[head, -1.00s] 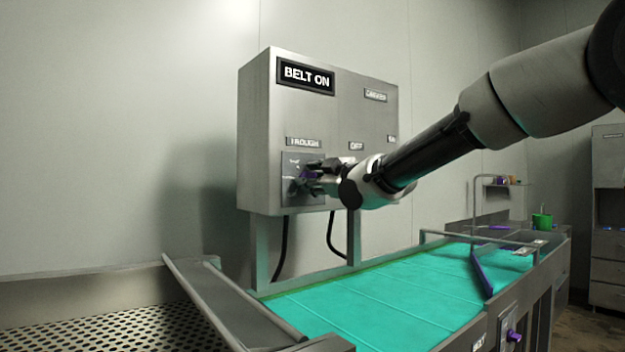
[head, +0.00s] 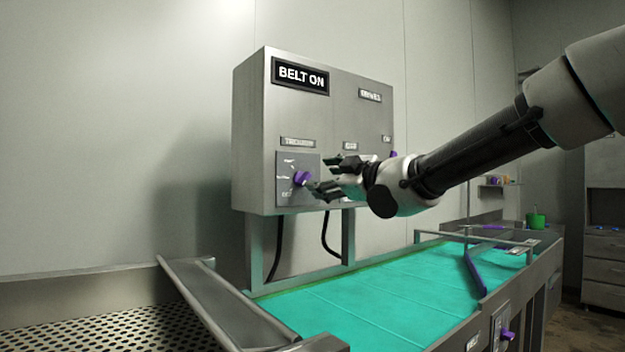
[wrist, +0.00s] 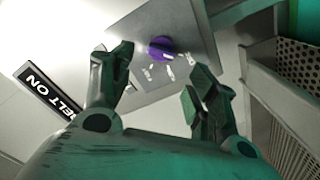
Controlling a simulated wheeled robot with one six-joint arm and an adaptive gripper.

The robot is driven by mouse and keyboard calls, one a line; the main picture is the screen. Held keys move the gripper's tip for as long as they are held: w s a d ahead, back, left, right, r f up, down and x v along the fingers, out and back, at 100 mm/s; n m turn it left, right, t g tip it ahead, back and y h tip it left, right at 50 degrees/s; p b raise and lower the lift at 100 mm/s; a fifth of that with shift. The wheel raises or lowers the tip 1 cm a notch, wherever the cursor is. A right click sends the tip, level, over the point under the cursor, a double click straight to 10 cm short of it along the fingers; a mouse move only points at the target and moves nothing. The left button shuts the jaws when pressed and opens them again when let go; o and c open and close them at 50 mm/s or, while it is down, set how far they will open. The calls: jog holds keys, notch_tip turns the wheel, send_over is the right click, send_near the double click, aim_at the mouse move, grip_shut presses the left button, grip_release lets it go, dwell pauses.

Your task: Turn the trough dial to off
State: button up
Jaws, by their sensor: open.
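The trough dial is a purple knob (head: 301,179) on a square plate under the "TROUGH" label (head: 298,142), on the front of the grey control box (head: 252,130). In the wrist view the purple knob (wrist: 161,48) shows between and beyond my fingertips, with white marks on the plate beside it. Which mark it points to is too small to tell. My gripper (head: 325,174) is open and empty, just right of and in front of the dial, apart from it. It also shows in the wrist view (wrist: 158,78).
The box's display (head: 300,76) reads "BELT ON". Another purple knob (head: 393,154) shows at the box's right edge, partly behind my gripper. Below runs a teal belt (head: 370,290) with metal rails. A green cup (head: 536,219) stands at the far right.

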jog(key=shift+v, duration=2.3)
